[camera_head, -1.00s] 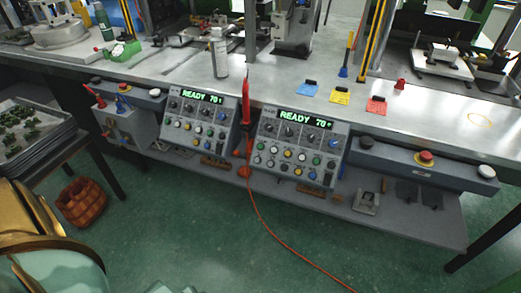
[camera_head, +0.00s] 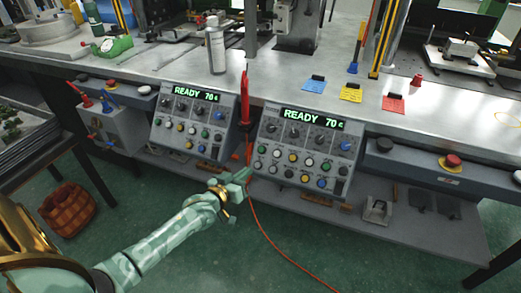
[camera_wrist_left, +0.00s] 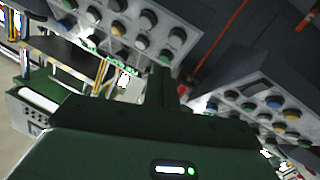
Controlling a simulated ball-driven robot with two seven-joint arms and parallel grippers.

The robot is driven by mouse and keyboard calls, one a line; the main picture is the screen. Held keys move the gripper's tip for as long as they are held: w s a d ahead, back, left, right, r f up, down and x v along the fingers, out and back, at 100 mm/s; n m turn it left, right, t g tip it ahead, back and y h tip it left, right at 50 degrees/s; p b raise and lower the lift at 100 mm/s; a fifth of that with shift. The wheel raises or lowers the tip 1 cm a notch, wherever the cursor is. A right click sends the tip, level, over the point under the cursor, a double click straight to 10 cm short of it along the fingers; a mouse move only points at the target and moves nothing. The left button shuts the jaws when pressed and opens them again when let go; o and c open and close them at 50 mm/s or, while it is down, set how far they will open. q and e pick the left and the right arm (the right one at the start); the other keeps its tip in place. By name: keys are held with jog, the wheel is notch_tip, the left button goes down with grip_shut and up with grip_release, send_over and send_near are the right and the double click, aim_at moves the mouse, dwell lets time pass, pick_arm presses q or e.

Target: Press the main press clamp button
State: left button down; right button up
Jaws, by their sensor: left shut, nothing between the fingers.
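Two grey control panels sit at the bench's front edge: the left panel (camera_head: 168,126) and the right panel (camera_head: 267,146). Each has a green "READY 70" display, knobs and rows of coloured buttons; the button labels are too small to read. My left gripper (camera_head: 243,178) is shut and empty, in front of and below the gap between the panels, beside the right panel's lower left corner. It appears apart from the buttons. In the left wrist view, my gripper's dark fingers (camera_wrist_left: 167,86) lie between two button panels (camera_wrist_left: 140,22) (camera_wrist_left: 275,105). My right gripper is out of view.
A red tool (camera_head: 245,100) stands between the panels, its orange cable (camera_head: 262,232) trailing to the floor. A spray can (camera_head: 216,50) stands behind. A red stop button (camera_head: 452,161) is on the right bar. A basket (camera_head: 67,207) stands at lower left.

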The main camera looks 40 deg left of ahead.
aim_at(262, 150)
pick_arm(q)
notch_tip(262, 150, up, 8)
jog(key=w+n+t, duration=0.1)
jog(key=n+t, duration=0.1)
jog(key=shift+w+f+n, duration=0.15)
jog(key=shift+w+n, duration=0.15)
jog(key=shift+n, duration=0.1)
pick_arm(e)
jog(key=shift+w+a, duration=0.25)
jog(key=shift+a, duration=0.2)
pick_arm(q)
jog(key=shift+f, duration=0.1)
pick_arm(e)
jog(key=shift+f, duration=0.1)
